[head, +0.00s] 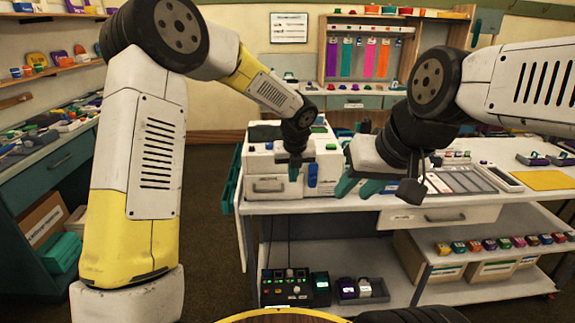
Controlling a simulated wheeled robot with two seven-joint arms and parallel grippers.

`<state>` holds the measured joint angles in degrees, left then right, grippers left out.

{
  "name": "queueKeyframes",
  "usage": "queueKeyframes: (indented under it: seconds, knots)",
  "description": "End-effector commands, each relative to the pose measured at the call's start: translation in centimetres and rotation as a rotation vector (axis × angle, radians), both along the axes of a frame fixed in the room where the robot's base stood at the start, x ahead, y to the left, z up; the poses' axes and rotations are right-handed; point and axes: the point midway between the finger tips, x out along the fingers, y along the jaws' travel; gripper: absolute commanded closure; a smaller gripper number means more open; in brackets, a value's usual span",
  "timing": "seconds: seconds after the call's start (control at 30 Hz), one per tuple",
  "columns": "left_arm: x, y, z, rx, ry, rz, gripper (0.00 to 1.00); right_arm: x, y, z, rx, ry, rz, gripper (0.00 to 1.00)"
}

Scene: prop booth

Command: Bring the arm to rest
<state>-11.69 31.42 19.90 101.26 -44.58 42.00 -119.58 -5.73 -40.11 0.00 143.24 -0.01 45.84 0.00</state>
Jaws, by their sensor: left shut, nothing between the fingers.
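My left arm comes in from the left, bends high and reaches forward. Its small dark left gripper (295,170) points down in front of the white box-shaped unit (265,158) at the table's left end. Its fingers are together with nothing seen between them. I cannot tell whether it touches the unit. My right arm comes in from the right at about the same height. Its right gripper (358,187) shows two green fingers spread apart with nothing between them, in front of the table's near left part. The arm hides part of the tabletop behind it.
The white table (470,197) holds a grey sectioned tray (462,180) and a yellow mat (543,180). A teal workbench (60,165) stands left. The dark floor between them is clear.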

Motion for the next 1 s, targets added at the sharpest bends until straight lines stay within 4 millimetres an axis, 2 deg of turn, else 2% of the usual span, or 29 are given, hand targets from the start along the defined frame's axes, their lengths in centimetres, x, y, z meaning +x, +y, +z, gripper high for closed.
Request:
queueKeyframes:
  seconds: [0.17, 0.3, 0.5, 0.6, 0.8, 0.9, 1.0]
  knots:
    - [-2.6, 4.2, 4.7, -0.114, -0.025, 0.331, 1.0, 0.0, 0.0, 0.0, 0.0, 0.0, 0.0, 0.66]
    - [-6.8, 9.0, 9.0, -0.289, -0.046, 0.767, 1.0, 0.0, 0.0, 0.0, 0.0, 0.0, 0.0, 0.66]
    - [-14.1, 14.6, 13.2, -0.588, -0.052, 1.403, 1.0, 0.0, 0.0, 0.0, 0.0, 0.0, 0.0, 0.66]
    - [-17.9, 16.6, 14.5, -0.758, -0.034, 1.715, 1.0, 0.0, 0.0, 0.0, 0.0, 0.0, 0.0, 0.66]
    - [-25.2, 19.0, 15.4, -1.103, 0.075, 2.295, 1.0, 0.0, 0.0, 0.0, 0.0, 0.0, 0.0, 0.66]
    - [-27.8, 19.4, 15.3, -1.234, 0.154, 2.508, 1.0, 0.0, 0.0, 0.0, 0.0, 0.0, 0.0, 0.66]
    - [-29.4, 19.5, 15.1, -1.319, 0.222, 2.652, 1.0, 0.0, 0.0, 0.0, 0.0, 0.0, 0.0, 0.66]
